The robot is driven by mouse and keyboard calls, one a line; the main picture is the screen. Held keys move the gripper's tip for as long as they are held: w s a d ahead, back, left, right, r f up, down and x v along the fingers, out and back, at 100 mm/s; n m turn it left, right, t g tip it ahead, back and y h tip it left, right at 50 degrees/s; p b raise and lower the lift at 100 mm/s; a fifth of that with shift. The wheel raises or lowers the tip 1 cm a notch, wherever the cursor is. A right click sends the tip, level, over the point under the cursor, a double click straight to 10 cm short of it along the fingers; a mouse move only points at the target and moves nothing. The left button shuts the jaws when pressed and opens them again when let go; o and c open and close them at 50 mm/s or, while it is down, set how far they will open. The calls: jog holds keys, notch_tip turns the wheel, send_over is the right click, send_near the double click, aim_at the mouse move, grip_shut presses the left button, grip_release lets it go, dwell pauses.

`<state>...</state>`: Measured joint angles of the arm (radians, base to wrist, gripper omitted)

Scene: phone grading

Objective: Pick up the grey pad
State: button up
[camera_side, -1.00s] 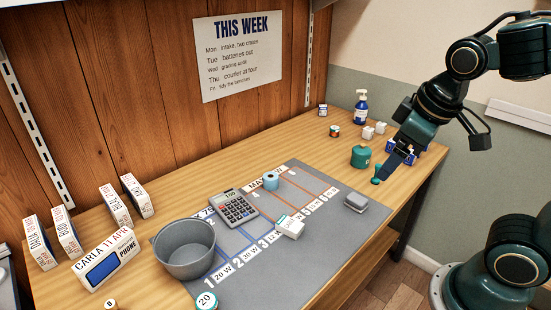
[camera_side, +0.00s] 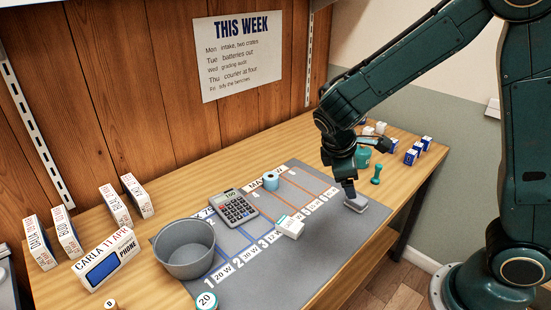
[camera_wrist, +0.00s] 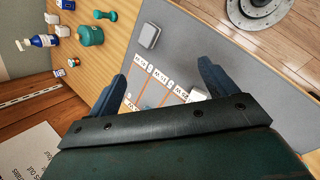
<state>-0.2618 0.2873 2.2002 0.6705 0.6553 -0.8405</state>
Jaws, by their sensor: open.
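The grey pad (camera_side: 356,204) is a small rounded block lying near the right edge of the grey mat (camera_side: 330,222). In the side view my gripper (camera_side: 349,190) is low over it, and its fingers cover part of the pad. In the wrist view the pad (camera_wrist: 149,36) lies beyond the fingertips, toward the top of the picture and not between them. My gripper (camera_wrist: 165,72) shows two blue fingers spread wide apart with nothing held. I cannot tell from the side view whether a finger touches the pad.
A white box (camera_side: 290,227), a blue-grey tape roll (camera_side: 271,181), a calculator (camera_side: 234,208) and a grey bowl (camera_side: 185,249) stand on or beside the mat. The mat's front is clear.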

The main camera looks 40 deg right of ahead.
aim_at(353, 202)
jog(key=w+f+n+h, duration=0.1)
jog(key=f+n+h, duration=0.1)
jog(key=f+n, duration=0.1)
jog(key=w+f+n+h, duration=0.1)
jog(key=f+n+h, duration=0.1)
jog(key=f, duration=0.4)
jog(key=w+d+f+n+h, duration=0.1)
jog(key=f+n+h, duration=0.1)
jog(key=f+n, duration=0.1)
jog(key=shift+w+f+n+g+h, duration=0.15)
jog(key=shift+f+n+g+h, duration=0.2)
jog(key=shift+f, duration=0.35)
jog(key=shift+d+f+n+h, duration=0.1)
jog(key=shift+f+n+h, duration=0.35)
jog(key=shift+f+n, duration=0.3)
jog(key=shift+x, duration=4.35)
jog(key=shift+x, duration=2.55)
jog(key=shift+w, duration=0.1)
jog(key=shift+c, duration=0.5)
jog(key=c, duration=1)
